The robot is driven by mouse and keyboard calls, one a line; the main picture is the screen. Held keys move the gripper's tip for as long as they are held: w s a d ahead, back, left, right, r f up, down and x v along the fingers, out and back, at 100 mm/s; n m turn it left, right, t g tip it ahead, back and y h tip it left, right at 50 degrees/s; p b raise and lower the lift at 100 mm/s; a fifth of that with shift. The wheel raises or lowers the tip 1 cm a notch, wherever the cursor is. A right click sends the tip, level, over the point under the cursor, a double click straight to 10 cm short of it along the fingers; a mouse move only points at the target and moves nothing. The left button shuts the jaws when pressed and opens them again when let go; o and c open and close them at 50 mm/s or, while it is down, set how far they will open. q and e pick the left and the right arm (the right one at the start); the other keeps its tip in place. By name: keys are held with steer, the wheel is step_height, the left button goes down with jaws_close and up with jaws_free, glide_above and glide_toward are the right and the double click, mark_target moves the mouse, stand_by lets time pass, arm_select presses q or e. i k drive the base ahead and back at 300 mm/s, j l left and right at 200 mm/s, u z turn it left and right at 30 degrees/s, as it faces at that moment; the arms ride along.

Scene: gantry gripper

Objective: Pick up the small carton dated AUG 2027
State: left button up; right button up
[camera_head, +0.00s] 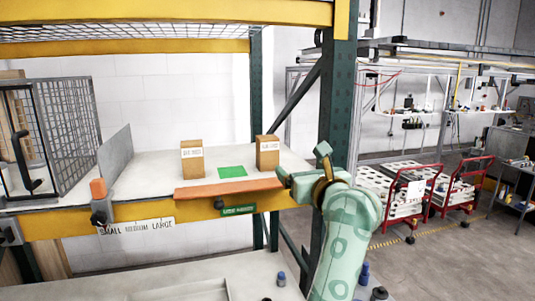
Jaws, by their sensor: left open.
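Two small brown cartons stand upright on the white shelf (140,177). The left carton (190,171) and the right carton (267,159) each carry a white date label on the front. The print is too small and blurred to read surely, so I cannot tell which says AUG 2027. A green patch (232,172) lies between them. My left gripper (302,168), mint green, is open and empty. It is just right of the right carton, near the shelf's front edge, and does not appear to hold or touch a carton. My right gripper is not in view.
An orange strip (228,188) runs along the shelf's front edge. A grey divider panel (114,153) and a wire cage (68,130) stand at left. A green rack post (338,105) rises beside my gripper. Red-framed carts (437,191) stand farther right.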

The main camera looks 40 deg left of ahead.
mark_target(266, 146)
steer(key=i+j, duration=0.35)
steer(key=j, duration=0.3)
steer(key=i+j, duration=0.2)
steer(key=i, duration=0.15)
steer(key=u, duration=0.05)
